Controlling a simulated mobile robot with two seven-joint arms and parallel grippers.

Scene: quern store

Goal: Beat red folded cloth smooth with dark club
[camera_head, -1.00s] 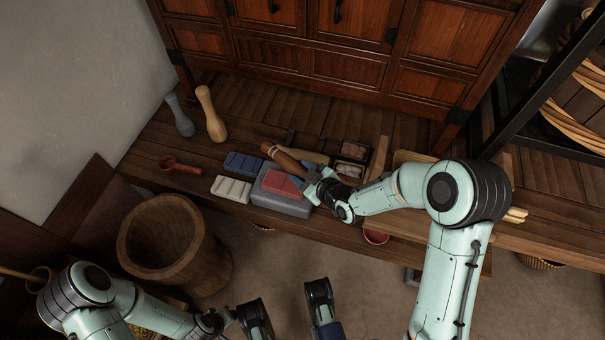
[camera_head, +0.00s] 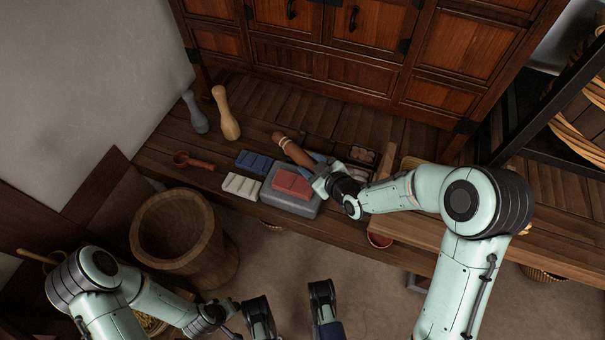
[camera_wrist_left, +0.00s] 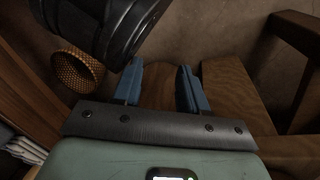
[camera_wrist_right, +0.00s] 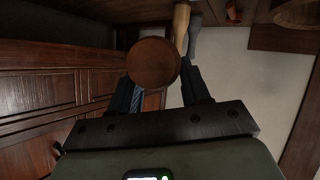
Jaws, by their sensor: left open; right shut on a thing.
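The red folded cloth (camera_head: 292,184) lies on a grey stone block (camera_head: 300,205) on the low wooden platform. My right gripper (camera_head: 322,172) is shut on the dark brown club (camera_head: 293,150), just behind and right of the cloth. The club points up and left, with a pale band near its far end. It looks clear of the cloth, but the height gap is hard to tell. In the right wrist view the club's round end (camera_wrist_right: 153,62) faces the camera. My left gripper (camera_wrist_left: 162,88) is open and empty, its blue fingers apart.
White (camera_head: 242,186) and blue (camera_head: 254,162) folded cloths lie left of the block. A pale club (camera_head: 226,115) and a grey club (camera_head: 195,113) stand behind. A red ladle (camera_head: 194,161) lies left. A wooden mortar (camera_head: 178,232) stands in front. A cabinet (camera_head: 350,75) closes the back.

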